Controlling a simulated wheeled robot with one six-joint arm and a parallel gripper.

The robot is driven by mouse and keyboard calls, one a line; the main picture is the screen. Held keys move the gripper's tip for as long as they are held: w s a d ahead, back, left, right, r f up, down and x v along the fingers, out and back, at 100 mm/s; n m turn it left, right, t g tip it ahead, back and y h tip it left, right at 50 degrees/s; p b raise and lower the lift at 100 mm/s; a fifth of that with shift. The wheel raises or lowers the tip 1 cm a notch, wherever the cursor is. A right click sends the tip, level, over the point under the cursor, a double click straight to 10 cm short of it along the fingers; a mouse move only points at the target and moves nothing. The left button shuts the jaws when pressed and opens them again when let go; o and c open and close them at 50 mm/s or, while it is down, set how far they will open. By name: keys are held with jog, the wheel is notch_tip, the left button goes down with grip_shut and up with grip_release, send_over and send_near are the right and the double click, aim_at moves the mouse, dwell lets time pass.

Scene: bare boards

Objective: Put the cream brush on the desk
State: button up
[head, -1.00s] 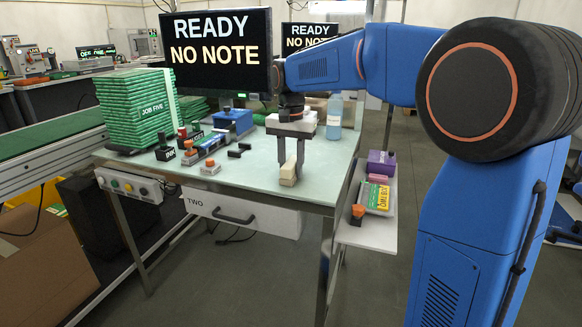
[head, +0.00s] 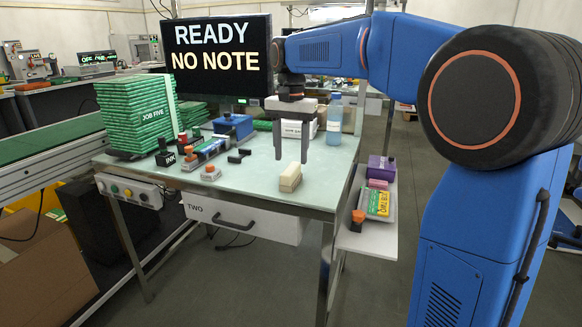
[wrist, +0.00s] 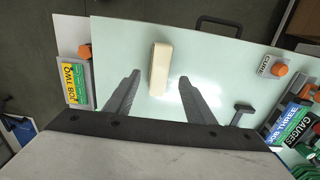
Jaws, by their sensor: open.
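The cream brush (head: 290,177) rests on the pale green desk top (head: 245,187) near its front right edge. In the wrist view the brush (wrist: 159,68) lies a little beyond and between my open fingers. My gripper (head: 290,159) is open and empty above the desk, its fingertips just behind the brush in the head view. The gripper (wrist: 160,84) also shows in the wrist view, with a wide gap between its fingers and nothing held.
A side shelf (head: 366,238) at the right holds a purple box (head: 380,168) and a tray with a green and yellow label (head: 378,202). Orange-topped stamps, a black INK stamp (head: 165,153) and a green stack (head: 135,112) stand left on the desk. A bottle (head: 334,120) stands behind.

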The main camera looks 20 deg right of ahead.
aim_at(291, 168)
jog(key=shift+r, duration=2.75)
jog(key=s+d+f+n+t, duration=0.1)
jog(key=s+d+f+n, duration=0.2)
jog(key=s, duration=0.6)
jog(key=s+d+f+n+t, duration=0.15)
jog(key=s+f, duration=0.35)
jog(key=s, duration=0.5)
jog(key=s+d+f+n+t, duration=0.2)
jog(key=s+f, duration=1.2)
jog(key=shift+d+n, duration=0.35)
